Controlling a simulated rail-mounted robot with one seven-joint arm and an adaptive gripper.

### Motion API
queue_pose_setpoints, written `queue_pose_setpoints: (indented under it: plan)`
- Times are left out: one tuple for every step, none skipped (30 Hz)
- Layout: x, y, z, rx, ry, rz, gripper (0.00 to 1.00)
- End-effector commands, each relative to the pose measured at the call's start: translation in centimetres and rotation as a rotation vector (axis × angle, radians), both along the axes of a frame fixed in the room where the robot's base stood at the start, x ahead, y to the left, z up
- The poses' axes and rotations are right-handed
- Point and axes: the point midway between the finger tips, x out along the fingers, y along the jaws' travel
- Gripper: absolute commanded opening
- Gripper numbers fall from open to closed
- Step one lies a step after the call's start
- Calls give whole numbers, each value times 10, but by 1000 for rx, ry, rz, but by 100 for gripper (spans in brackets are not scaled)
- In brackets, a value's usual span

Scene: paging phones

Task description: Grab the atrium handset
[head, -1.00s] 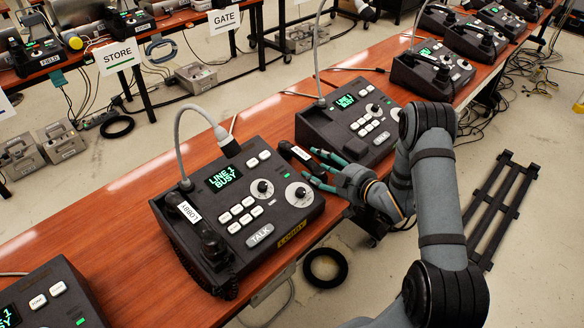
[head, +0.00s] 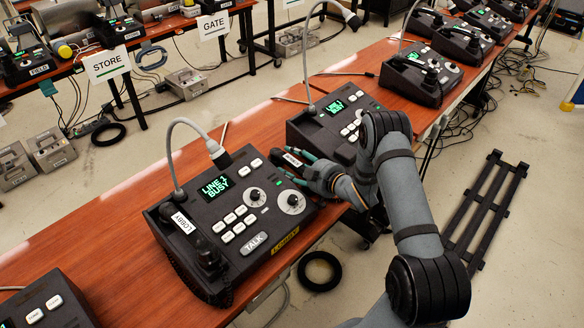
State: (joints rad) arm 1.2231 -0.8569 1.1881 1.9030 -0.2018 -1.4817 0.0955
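A black handset (head: 291,160) with a small white label is between the fingers of my gripper (head: 297,169). The label is too small to read, so its name cannot be confirmed. The fingers close around the handset from the right, and part of it is hidden behind them. It is clear of the cradle of the second paging phone (head: 318,127), at that phone's near left and beside the right edge of the LOBBY phone (head: 255,222). The second phone's cradle side looks empty, and its screen is lit green.
The LOBBY handset (head: 184,228) rests in its cradle with a coiled cord. Gooseneck microphones (head: 182,122) rise from the phones. More phones (head: 420,78) stand farther along the wooden table (head: 110,235). Another bench with STORE and GATE signs stands at back left.

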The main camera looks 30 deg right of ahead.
Motion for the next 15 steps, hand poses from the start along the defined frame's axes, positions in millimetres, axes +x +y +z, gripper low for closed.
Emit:
queue_pose_setpoints:
  plan:
    - [0,0,0,0,0,0,47]
    - [0,0,0,0,0,0,45]
    - [0,0,0,0,0,0,43]
    - [0,0,0,0,0,0,41]
    - [0,0,0,0,0,0,40]
    - [0,0,0,0,0,0,37]
    - [0,0,0,0,0,0,36]
    - [0,0,0,-1,0,0,34]
    - [0,0,0,-1,0,0,31]
    - [0,0,0,-1,0,0,30]
    - [0,0,0,-1,0,0,28]
    - [0,0,0,-1,0,0,26]
    - [0,0,0,-1,-1,1,24]
    - [0,0,0,-1,-1,1,22]
    - [0,0,0,-1,-1,1,20]
